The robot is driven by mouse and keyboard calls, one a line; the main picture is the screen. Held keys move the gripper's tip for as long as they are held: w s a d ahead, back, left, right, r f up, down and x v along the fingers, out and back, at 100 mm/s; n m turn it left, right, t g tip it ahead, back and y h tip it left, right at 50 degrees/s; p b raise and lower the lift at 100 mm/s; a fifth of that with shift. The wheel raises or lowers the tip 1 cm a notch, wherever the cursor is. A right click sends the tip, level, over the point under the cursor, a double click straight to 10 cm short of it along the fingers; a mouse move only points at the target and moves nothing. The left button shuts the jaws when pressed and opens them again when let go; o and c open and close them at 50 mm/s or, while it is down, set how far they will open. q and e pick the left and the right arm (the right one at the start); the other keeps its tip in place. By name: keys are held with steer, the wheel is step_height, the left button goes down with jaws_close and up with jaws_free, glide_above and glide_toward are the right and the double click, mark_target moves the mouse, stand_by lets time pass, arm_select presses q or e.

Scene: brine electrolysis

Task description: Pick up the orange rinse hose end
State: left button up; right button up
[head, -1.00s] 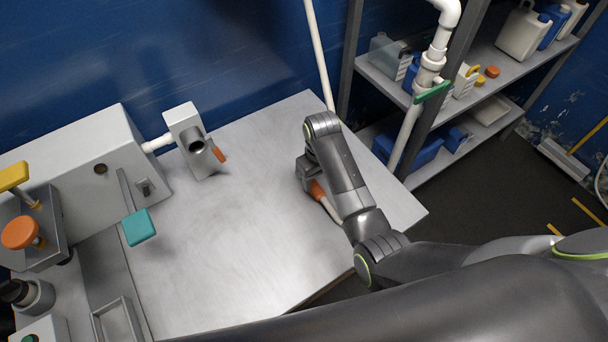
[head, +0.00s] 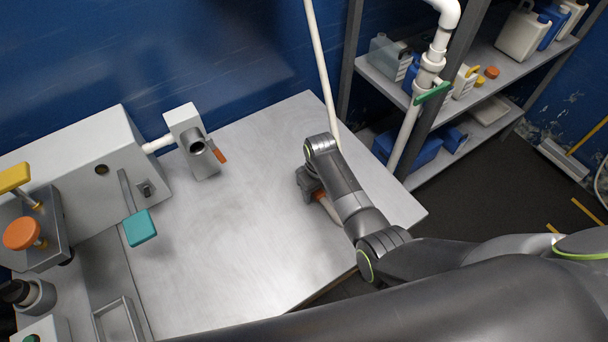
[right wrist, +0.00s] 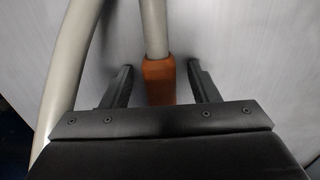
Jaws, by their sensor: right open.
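The orange rinse hose end (right wrist: 159,82) shows in the right wrist view between the two fingers of my right gripper (right wrist: 160,85). The fingers stand apart, with a gap on each side of it. A pale hose (right wrist: 154,28) runs away from it towards the top. In the head view my right gripper (head: 306,190) is low over the right part of the metal table. A little of the orange hose end (head: 319,195) shows beside it; my arm hides the rest. My left gripper is not in view.
The metal bench top (head: 230,240) is clear left of my right gripper. A grey block with a dark nozzle (head: 192,140) and a teal-handled lever (head: 139,227) stand further left. A white pipe with a green handle (head: 432,93) and a shelf (head: 480,75) are behind right.

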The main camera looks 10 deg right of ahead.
steer(key=c, duration=1.1)
